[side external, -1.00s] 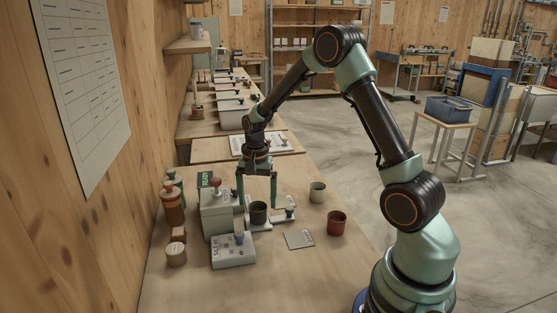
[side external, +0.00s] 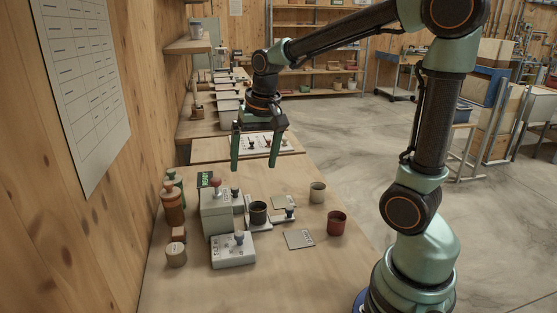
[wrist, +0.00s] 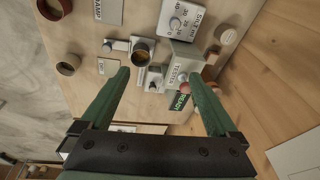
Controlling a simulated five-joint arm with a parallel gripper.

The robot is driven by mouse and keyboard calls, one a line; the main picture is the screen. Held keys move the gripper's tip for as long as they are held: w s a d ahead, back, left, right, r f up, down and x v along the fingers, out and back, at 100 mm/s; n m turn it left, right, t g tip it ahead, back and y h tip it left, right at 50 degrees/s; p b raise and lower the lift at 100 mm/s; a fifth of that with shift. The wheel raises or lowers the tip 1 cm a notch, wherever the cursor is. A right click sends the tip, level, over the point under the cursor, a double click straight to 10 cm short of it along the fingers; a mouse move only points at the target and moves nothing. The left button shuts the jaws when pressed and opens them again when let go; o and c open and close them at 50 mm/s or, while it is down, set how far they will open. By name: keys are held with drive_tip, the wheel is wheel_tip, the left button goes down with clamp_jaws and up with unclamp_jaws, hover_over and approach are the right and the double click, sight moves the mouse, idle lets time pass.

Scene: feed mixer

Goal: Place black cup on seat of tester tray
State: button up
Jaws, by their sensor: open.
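The black cup (side external: 258,213) stands upright on the tray in front of the grey tester box (side external: 222,212). The cup also shows in the wrist view (wrist: 143,51), its inside brownish. The tester tray (side external: 262,226) is a pale plate under the cup, and the cup hides most of it. I cannot tell exactly how the cup sits on the seat. My gripper (side external: 255,166) is open and empty, above and apart from the cup. In the wrist view its green fingers (wrist: 160,82) are spread wide.
A silt control box (side external: 233,250) stands in front of the tester. A red cup (side external: 336,223) and a beige cup (side external: 318,192) stand to the right. Brown bottles (side external: 173,206) stand at the left by the wall. A grey card (side external: 299,239) lies on the bench.

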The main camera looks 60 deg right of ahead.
drive_tip(key=s+a+r+n+t, duration=0.2)
drive_tip(key=s+a+n+t, duration=0.1)
drive_tip(key=s+a+n, duration=0.3)
drive_tip(key=shift+s+a+r+n, duration=0.15)
drive_tip(key=shift+s+r+n, duration=0.1)
drive_tip(key=shift+s+n, duration=0.7)
drive_tip(key=shift+s+m, duration=0.2)
drive_tip(key=shift+m, duration=0.05)
